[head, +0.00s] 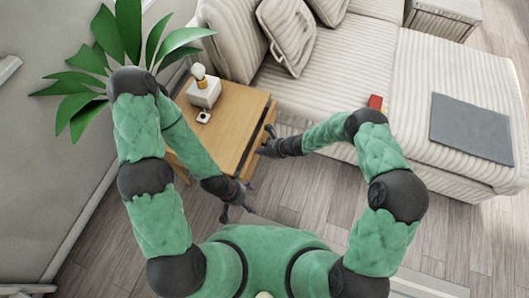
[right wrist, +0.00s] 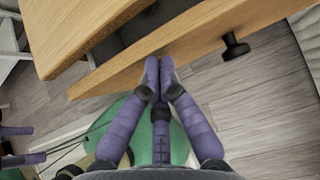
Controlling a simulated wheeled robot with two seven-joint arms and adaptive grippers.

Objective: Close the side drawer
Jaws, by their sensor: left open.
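The wooden side table (head: 226,118) stands beside the sofa, and its side drawer (head: 259,139) is partly pulled out. In the right wrist view the drawer front (right wrist: 190,38) carries a black knob (right wrist: 235,47), with a dark gap between the front and the tabletop (right wrist: 85,30). My right gripper (head: 265,147) is at the drawer front. Its fingertips (right wrist: 159,66) are together, with nothing between them, at the front's lower edge; contact is hard to tell. My left gripper (head: 236,213) is open and empty, below the table's near end.
A white dispenser (head: 204,91) and a small white item (head: 203,117) stand on the tabletop. A plant (head: 105,60) is at the left, by the wall. The striped sofa (head: 330,85) borders the table on the right. Wood floor (head: 297,192) lies open in front.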

